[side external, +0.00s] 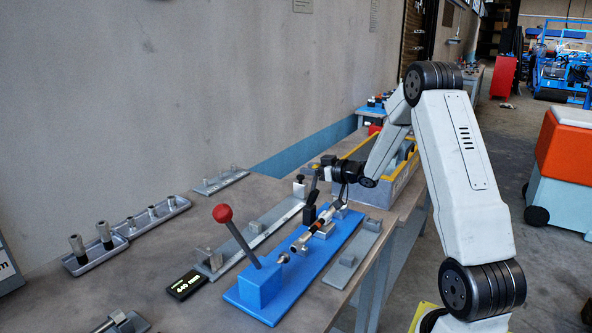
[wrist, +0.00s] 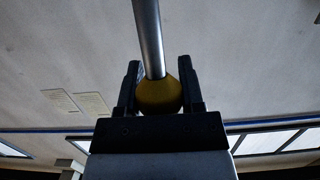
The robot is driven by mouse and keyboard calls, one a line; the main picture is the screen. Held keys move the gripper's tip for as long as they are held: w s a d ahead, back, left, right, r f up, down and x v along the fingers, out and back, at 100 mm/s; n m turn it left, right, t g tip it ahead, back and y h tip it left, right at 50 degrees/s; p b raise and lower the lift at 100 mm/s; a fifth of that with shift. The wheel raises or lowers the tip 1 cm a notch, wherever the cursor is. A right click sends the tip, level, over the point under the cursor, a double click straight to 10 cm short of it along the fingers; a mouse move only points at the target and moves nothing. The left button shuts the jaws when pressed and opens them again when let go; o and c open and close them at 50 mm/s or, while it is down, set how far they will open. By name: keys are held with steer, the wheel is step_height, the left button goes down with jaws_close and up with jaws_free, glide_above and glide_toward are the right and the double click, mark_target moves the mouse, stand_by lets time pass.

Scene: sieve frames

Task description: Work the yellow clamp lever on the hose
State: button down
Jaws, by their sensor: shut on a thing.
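In the wrist view, the fingers of my gripper (wrist: 159,72) stand on either side of a yellow ball knob (wrist: 159,96), shut on it. A bare metal lever rod (wrist: 147,30) runs from the knob to the top edge of that view. In the side view, my gripper (side external: 320,171) is above the far end of a blue base plate (side external: 312,264), at the top of the clamp lever. The knob is small and mostly hidden there. A short hose-like tube (side external: 319,229) lies along the blue plate below my gripper.
A red-knobbed lever (side external: 222,214) rises from a blue block at the plate's near end. Grey rails (side external: 268,226) flank the plate. A black display (side external: 187,285) and trays of metal cylinders (side external: 152,217) stand left. A yellow-rimmed crate (side external: 384,190) is behind. Bare tabletop lies between trays and rail.

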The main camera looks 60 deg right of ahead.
steer(key=shift+w+f+g, duration=0.15)
steer(key=shift+w+g, duration=0.85)
steer(key=shift+w, duration=0.1)
steer(key=shift+w+f+g, duration=0.15)
steer(key=shift+w+g, duration=0.85)
steer(key=shift+w, duration=0.05)
steer(key=shift+c, duration=1.1)
jaws_free()
steer(key=shift+v, duration=3.85)
